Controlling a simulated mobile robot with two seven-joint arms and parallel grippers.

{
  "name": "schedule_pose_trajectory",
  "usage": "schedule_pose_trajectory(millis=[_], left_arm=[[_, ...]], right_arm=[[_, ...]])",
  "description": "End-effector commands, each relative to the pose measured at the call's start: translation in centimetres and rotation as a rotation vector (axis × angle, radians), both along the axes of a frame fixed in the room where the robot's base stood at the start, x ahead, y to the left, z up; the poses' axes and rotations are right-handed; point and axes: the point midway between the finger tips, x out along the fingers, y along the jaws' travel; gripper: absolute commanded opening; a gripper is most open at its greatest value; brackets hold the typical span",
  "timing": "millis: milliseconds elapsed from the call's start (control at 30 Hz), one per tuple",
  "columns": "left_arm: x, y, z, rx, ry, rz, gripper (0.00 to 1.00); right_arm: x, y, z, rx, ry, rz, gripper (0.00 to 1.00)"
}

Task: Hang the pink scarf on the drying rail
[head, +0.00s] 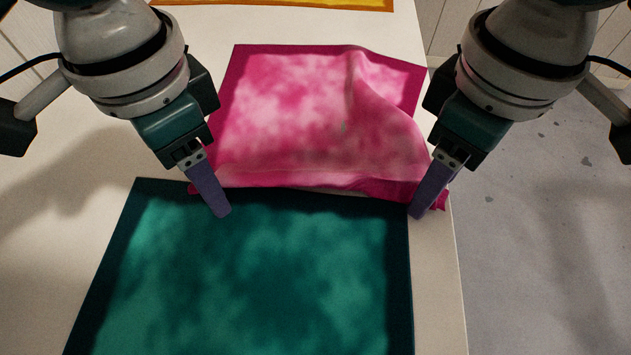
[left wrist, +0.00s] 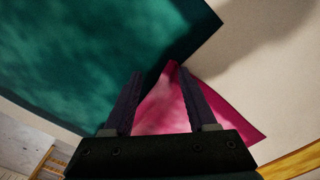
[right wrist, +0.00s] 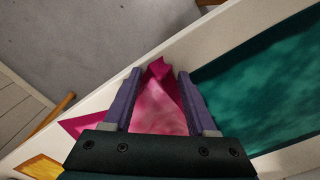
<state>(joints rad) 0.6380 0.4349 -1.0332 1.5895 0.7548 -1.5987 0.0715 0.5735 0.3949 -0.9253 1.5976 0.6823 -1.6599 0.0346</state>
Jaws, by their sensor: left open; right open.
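The pink scarf (head: 300,100) lies on the white table, with a raised fold running down its right half. Its near edge is crumpled and lies beside the teal cloth's far edge. My left gripper (head: 222,212) is open at the scarf's near left corner; in the left wrist view that pink corner (left wrist: 165,105) shows between the fingers. My right gripper (head: 415,214) is open at the near right corner; in the right wrist view a bunched pink corner (right wrist: 158,90) lies between its fingers. The drying rail is not seen in these views.
A teal cloth (head: 250,275) lies flat on the table in front of the scarf. An orange cloth (head: 290,4) lies at the far end. The white table (head: 60,230) is bare at the left. Grey floor (head: 550,230) is beyond its right edge.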

Motion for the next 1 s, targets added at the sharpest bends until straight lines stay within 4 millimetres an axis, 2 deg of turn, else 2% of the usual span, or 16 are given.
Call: schedule_pose_trajectory(millis=[367,1000], left_arm=[[-0.02,0.01,-0.02,0.001,0.001,0.0,0.57],[-0.01,0.0,-0.02,0.0,0.0,0.0,0.21]], right_arm=[[-0.03,0.0,-0.37,0.0,0.0,0.001,0.57],[-0.02,-0.02,-0.37,-0.001,0.001,0.0,0.21]])
